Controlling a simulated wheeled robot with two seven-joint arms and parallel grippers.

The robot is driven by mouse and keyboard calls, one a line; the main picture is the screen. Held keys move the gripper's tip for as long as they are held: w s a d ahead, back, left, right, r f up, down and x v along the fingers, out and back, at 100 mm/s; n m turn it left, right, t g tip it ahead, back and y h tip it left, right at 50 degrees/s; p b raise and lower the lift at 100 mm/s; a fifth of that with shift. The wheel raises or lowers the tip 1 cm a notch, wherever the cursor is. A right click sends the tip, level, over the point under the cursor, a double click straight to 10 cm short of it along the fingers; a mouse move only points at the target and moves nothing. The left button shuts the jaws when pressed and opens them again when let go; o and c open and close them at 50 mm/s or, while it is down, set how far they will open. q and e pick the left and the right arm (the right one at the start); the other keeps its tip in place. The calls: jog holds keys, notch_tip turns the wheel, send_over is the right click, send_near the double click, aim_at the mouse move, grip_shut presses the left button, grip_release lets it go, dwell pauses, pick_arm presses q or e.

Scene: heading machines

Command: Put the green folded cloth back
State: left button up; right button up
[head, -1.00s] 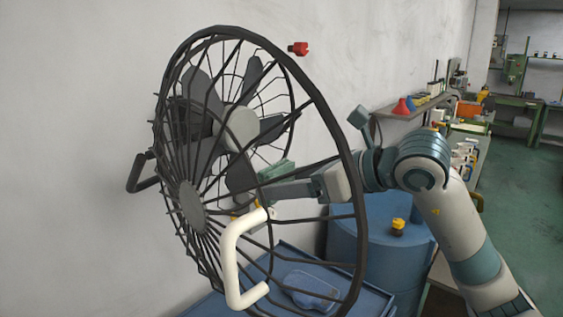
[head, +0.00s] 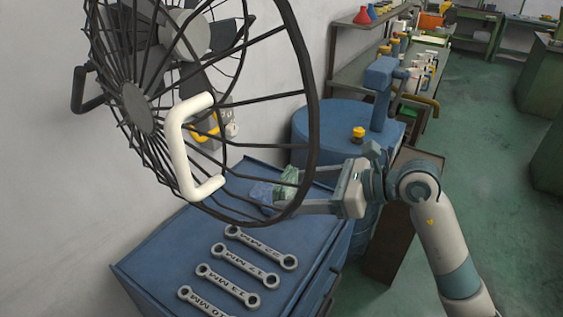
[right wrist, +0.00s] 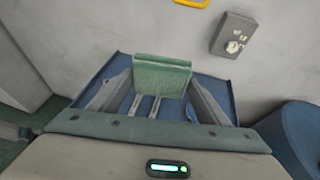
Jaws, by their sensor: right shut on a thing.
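The green folded cloth (head: 287,184) is held in my right gripper (head: 285,203), above the far end of the blue cart top (head: 180,222). In the right wrist view the green folded cloth (right wrist: 161,76) stands between the two fingers of the right gripper (right wrist: 158,92), with the blue top beneath. The head view sees the cloth partly through the fan guard's bars. A blue cloth (head: 262,194) lies on the cart top beside it, partly hidden. My left gripper is not in view.
A large black fan guard (head: 312,110) with a white handle (head: 177,150) stands out over the cart. Several wrenches (head: 245,263) lie on its near part. A blue drum (head: 318,125) stands behind. A grey wall box (right wrist: 233,36) hangs above the cart.

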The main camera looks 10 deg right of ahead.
jog(key=s+d+f, duration=0.5)
jog(key=f, duration=0.3)
jog(key=shift+s+f, duration=0.15)
jog(key=shift+s, duration=0.2)
jog(key=shift+s, duration=0.1)
